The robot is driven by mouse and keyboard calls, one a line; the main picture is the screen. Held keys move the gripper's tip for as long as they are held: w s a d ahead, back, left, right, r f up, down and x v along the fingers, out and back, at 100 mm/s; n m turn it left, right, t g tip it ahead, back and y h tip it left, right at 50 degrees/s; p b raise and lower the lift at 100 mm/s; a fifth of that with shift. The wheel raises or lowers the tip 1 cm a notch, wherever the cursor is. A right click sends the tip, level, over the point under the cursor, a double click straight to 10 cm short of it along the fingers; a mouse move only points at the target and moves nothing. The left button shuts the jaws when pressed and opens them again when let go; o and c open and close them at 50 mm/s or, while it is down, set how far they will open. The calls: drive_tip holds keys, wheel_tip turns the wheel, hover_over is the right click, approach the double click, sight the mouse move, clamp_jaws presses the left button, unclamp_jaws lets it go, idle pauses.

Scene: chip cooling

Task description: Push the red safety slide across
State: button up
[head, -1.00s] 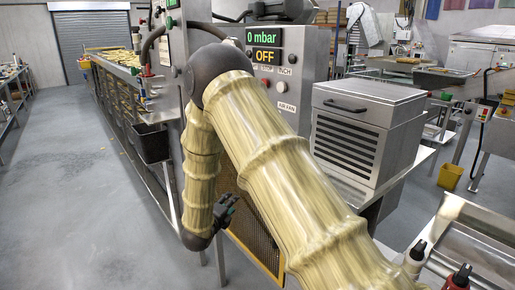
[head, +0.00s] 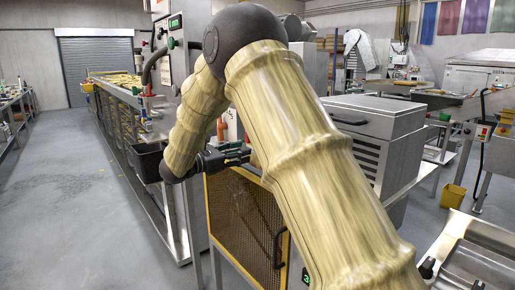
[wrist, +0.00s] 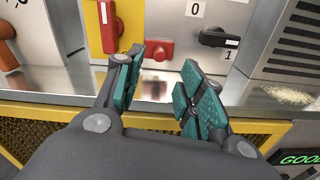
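A small red block, which looks like the red slide (wrist: 160,50), sits on the steel panel in the wrist view. It shows beyond and between the fingertips of my gripper (wrist: 163,72). The two teal-padded fingers are apart with nothing between them. The left fingertip is close to the slide's left end in the picture; I cannot tell whether they touch. In the head view my gripper (head: 238,156) reaches right, above a yellow-framed mesh guard (head: 247,215). My arm hides the slide there.
Left of the slide is a yellow plate with a red handle (wrist: 108,25). To the right is a black rotary switch (wrist: 219,38) marked 0 and 1. A steel ledge (wrist: 260,108) and the yellow guard frame run below. A louvred steel box (head: 375,140) stands right of my arm.

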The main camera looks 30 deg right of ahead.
drive_tip(key=d, duration=0.2)
drive_tip(key=d+p, duration=0.1)
drive_tip(key=d, duration=0.4)
drive_tip(key=shift+w+d+p, duration=0.35)
drive_tip(key=shift+d+p, duration=0.05)
clamp_jaws()
